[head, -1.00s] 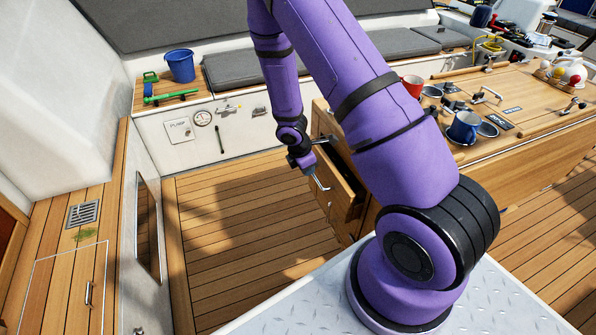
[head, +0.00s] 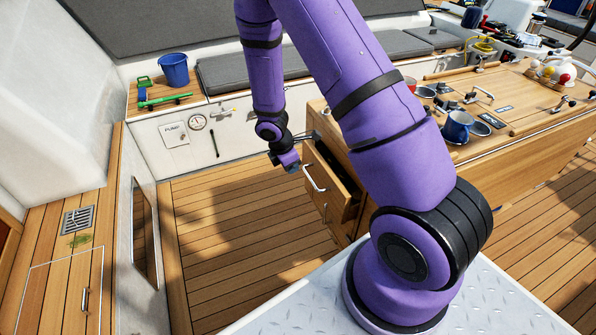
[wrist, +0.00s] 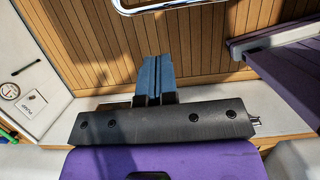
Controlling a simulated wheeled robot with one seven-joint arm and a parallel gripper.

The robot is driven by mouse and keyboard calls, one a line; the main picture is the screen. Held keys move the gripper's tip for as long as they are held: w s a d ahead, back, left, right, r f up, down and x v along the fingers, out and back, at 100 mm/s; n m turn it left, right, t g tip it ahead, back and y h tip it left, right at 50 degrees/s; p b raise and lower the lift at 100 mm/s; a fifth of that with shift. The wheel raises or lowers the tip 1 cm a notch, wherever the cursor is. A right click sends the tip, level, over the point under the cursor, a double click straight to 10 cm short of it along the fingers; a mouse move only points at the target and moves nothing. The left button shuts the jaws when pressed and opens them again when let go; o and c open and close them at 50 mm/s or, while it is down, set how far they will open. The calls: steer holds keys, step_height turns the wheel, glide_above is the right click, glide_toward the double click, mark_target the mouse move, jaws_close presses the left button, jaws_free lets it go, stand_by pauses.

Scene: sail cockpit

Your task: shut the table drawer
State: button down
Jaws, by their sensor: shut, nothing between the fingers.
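The table drawer (head: 331,194) stands open, pulled out from the left end of the wooden table (head: 550,132). Its front carries a pale metal bar handle (head: 313,179), and its dark inside shows behind the front. My gripper (head: 293,168) is just left of the drawer front, near the handle's upper end; the head view shows it small, and I cannot tell if it touches. In the wrist view my blue fingers (wrist: 153,80) are together and empty. A shiny bar, apparently the handle (wrist: 165,5), crosses the top of that view, apart from the fingers.
Mugs, including a blue one (head: 459,126), stand on the table top. A blue bucket (head: 173,70) sits on the bench at the back left. The plank floor (head: 235,235) left of the drawer is clear. A white wall with a gauge (head: 198,122) stands behind.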

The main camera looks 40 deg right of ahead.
steer(key=v, duration=0.7)
steer(key=n+g+h, duration=0.3)
steer(key=n+h, duration=1.1)
steer(key=n, duration=0.4)
glide_toward(319, 180)
steer(key=x, duration=0.7)
steer(key=shift+s+d, duration=0.15)
steer(key=shift+d, duration=0.1)
steer(key=x, duration=0.6)
steer(key=shift+d+r, duration=0.1)
steer(key=shift+r, duration=0.1)
steer(key=shift+d, duration=0.1)
steer(key=v, duration=1.1)
steer(key=shift+a+f, duration=0.2)
steer(key=shift+a, duration=0.1)
